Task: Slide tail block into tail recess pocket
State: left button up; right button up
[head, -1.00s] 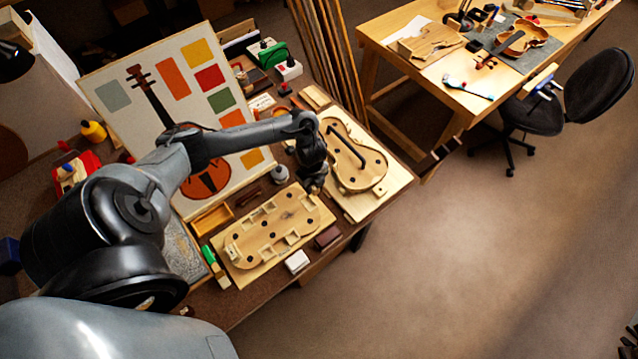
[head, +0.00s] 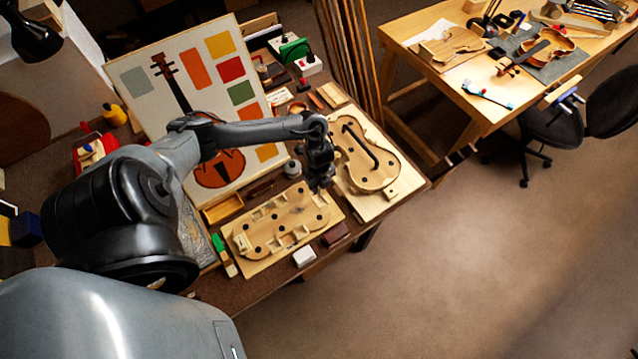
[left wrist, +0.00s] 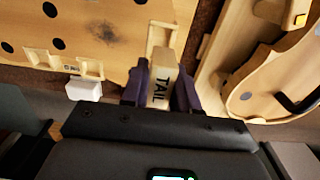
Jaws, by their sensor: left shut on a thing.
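My left gripper (head: 320,183) is at the right end of the wooden violin mould (head: 285,222), beside the violin body. In the left wrist view the gripper (left wrist: 161,92) is shut on a pale wooden tail block (left wrist: 160,80) lettered "TAIL", one finger on each side. Its far end lies close to the tail recess pocket (left wrist: 162,32), a notch with pale edges at the end of the mould (left wrist: 100,25). I cannot tell whether the block touches the pocket or is above it. The block is hidden in the head view. My right gripper is not in view.
A violin body (head: 368,160) on its board lies right of the gripper. A white block (head: 304,257) and a dark brown block (head: 335,234) lie at the mould's near edge. A picture board (head: 190,100) stands behind. Bare bench is narrow here.

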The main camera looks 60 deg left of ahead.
pick_arm(q)
jog(key=shift+f+b, duration=1.9)
jog(key=shift+f, duration=0.95)
jog(key=shift+p, duration=0.65)
jog(key=shift+f+b, duration=0.65)
jog(key=shift+f, duration=0.2)
jog(key=o, duration=1.1)
jog(key=shift+s, duration=0.2)
jog(key=shift+w, duration=0.1)
